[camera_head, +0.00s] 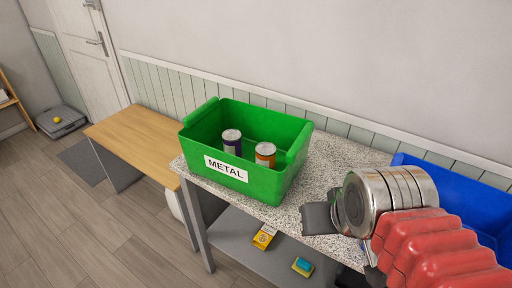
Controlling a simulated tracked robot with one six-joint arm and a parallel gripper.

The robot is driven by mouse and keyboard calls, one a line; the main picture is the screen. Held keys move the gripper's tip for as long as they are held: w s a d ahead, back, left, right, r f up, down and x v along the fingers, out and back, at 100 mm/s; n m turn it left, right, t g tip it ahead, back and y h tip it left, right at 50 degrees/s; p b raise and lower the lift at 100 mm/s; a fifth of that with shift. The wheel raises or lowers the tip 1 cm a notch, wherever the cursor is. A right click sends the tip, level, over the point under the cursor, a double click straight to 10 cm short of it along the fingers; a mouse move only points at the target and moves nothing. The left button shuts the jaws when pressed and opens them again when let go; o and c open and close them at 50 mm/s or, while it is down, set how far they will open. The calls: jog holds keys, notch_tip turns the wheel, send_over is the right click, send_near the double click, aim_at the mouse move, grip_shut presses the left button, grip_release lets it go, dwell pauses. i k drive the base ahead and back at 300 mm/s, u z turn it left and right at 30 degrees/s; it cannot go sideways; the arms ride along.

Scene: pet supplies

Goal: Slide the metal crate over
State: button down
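The green metal crate (279,187) stands on the speckled counter, near the counter's left end. It has a white label reading METAL on its front. Two cans stand upright inside, a dark blue one (232,143) and an orange one (265,155). My gripper (318,218) is to the right of the crate, over the counter's front part, with a gap between them. Only a dark grey end piece of it shows beyond my metal wrist; whether it is open or shut is unclear.
A blue crate (414,168) stands at the right, partly behind my arm. The speckled counter (330,165) is bare between the crates. A lower wooden bench (140,140) adjoins at the left. A grey shelf (232,232) below holds a yellow box (264,237) and a teal-yellow item (303,266).

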aim_at(201, 139)
jog(key=u, duration=0.45)
jog(key=k, duration=1.05)
jog(key=i, duration=1.35)
jog(key=u, duration=0.65)
jog(key=i, duration=0.7)
jog(key=u, duration=0.5)
